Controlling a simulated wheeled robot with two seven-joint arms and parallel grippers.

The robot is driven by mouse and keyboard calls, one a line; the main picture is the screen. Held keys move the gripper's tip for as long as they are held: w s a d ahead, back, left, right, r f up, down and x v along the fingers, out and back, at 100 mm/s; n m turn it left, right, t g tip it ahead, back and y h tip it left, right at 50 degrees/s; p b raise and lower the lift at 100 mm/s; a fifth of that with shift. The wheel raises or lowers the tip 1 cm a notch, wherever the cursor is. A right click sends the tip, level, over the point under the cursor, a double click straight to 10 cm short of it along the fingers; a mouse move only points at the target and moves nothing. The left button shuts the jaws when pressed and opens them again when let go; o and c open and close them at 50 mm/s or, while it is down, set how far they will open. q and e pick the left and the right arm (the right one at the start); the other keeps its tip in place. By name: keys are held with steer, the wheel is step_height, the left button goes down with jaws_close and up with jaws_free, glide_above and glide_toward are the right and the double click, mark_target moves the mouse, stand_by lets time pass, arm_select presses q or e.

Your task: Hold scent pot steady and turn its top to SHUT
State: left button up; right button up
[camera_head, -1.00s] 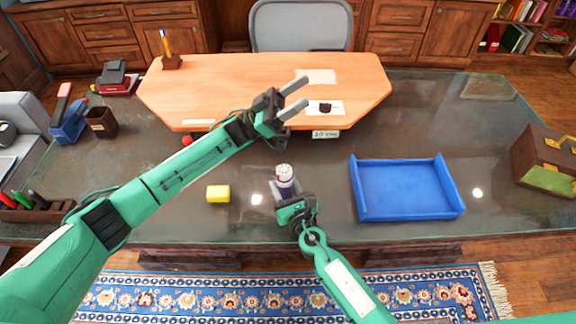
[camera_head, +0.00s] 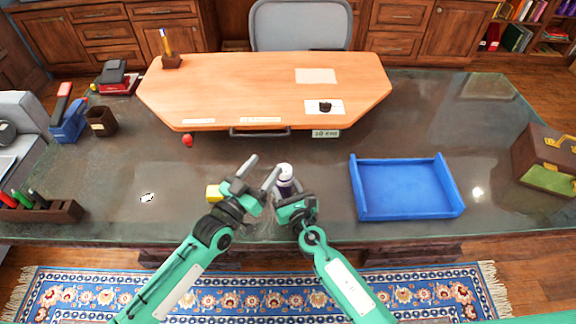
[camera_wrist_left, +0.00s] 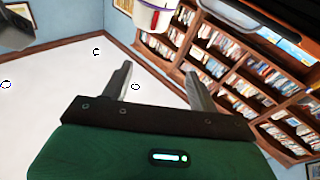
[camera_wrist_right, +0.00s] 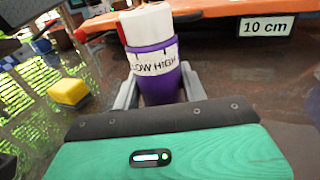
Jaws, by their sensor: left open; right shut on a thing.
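The scent pot (camera_head: 285,176) stands upright near the front of the dark desk, with a white top and a purple body. In the right wrist view the pot (camera_wrist_right: 160,80) shows LOW and HIGH on a white band and a red mark at the left of its top; SHUT is not visible. My right gripper (camera_wrist_right: 158,90) is shut around the purple body. My left gripper (camera_head: 265,165) is open and empty, just left of the pot with its fingers angled up toward it. In the left wrist view part of the pot (camera_wrist_left: 152,14) shows at the upper edge.
A blue tray (camera_head: 408,214) stands to the right of the pot. The orange wooden board (camera_head: 240,90) with a 10 cm label (camera_head: 326,133) lies behind. A red object (camera_head: 187,140) sits left.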

mark_target(289, 166)
arm_select(q)
steer(key=s+f+m+g+y, duration=0.1)
steer(key=s+f+m+g, duration=0.1)
steer(key=s+f, duration=0.25)
steer(key=x, duration=1.1)
steer(key=shift+w, duration=0.2)
steer(key=shift+c, duration=0.2)
steer(key=c, duration=1)
steer(key=shift+o, duration=0.2)
steer(key=shift+d+r, duration=0.1)
steer(key=shift+r, duration=0.05)
